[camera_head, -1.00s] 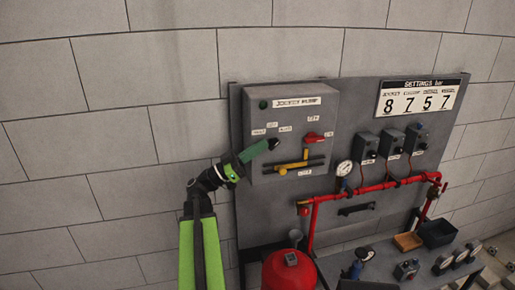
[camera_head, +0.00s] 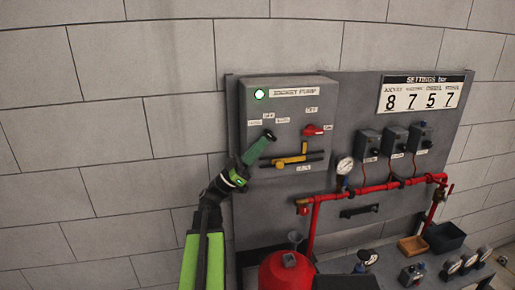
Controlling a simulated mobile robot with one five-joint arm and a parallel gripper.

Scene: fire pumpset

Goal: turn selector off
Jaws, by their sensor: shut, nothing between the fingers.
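The grey jockey pump panel (camera_head: 306,110) is mounted on a dark backboard. A row of small white labels, the middle one higher, sits at its left, and my gripper (camera_head: 268,136) points up at the spot just below them. The selector appears to be under the dark tip of my gripper, so its position cannot be read. My gripper's green fingers look shut, with nothing visible between them. I cannot tell whether the tip touches the selector. A green lamp (camera_head: 259,94) is lit at the panel's top left.
A red rotary handle (camera_head: 313,130) and a yellow lever (camera_head: 290,160) are right of my gripper. Red pipes (camera_head: 370,189) with a gauge (camera_head: 344,165) and three grey boxes (camera_head: 395,139) lie further right. A red tank (camera_head: 287,272) stands below. The wall at left is clear.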

